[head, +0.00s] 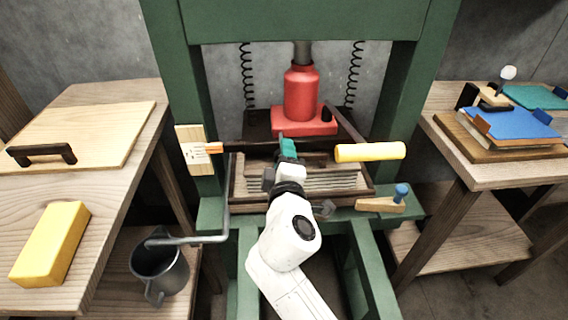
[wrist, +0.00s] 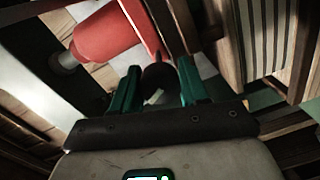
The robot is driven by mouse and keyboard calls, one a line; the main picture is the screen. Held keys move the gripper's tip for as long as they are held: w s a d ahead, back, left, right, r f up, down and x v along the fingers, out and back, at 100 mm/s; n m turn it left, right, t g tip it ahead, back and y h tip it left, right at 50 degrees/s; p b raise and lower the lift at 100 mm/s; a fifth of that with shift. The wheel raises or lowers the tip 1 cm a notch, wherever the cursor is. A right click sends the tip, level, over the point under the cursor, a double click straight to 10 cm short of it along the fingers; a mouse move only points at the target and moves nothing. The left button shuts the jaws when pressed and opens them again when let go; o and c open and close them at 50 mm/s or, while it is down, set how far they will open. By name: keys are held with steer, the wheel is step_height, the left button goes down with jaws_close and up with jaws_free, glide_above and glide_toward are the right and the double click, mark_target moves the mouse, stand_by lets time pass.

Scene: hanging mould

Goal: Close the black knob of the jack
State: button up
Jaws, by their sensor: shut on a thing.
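The red jack (head: 301,95) stands upright on its red base inside the green press frame. My gripper (head: 288,148), with teal fingers, reaches to the front of the base in the head view. In the wrist view my gripper (wrist: 158,85) has its fingers on either side of a dark round knob (wrist: 158,73), and it is shut on it. The red jack body (wrist: 105,35) shows beyond the fingers, up and left. My gripper hides the knob in the head view. How far the knob is turned cannot be told.
A yellow-handled lever (head: 370,152) sticks out right of my gripper. An orange-tipped rod (head: 214,148) lies left. A blue-knobbed wooden tool (head: 384,204) rests on the frame's ledge. Wooden tables with a yellow block (head: 50,245) and stacked boards flank the press.

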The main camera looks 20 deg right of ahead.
steer(key=m+b, duration=0.3)
steer(key=m, duration=0.2)
steer(key=shift+f+y, duration=0.15)
steer(key=shift+y, duration=0.15)
steer(key=shift+m, duration=0.3)
steer(key=o, duration=1)
steer(key=v, duration=1)
steer(key=shift+s, duration=0.4)
steer(key=shift+a, duration=0.1)
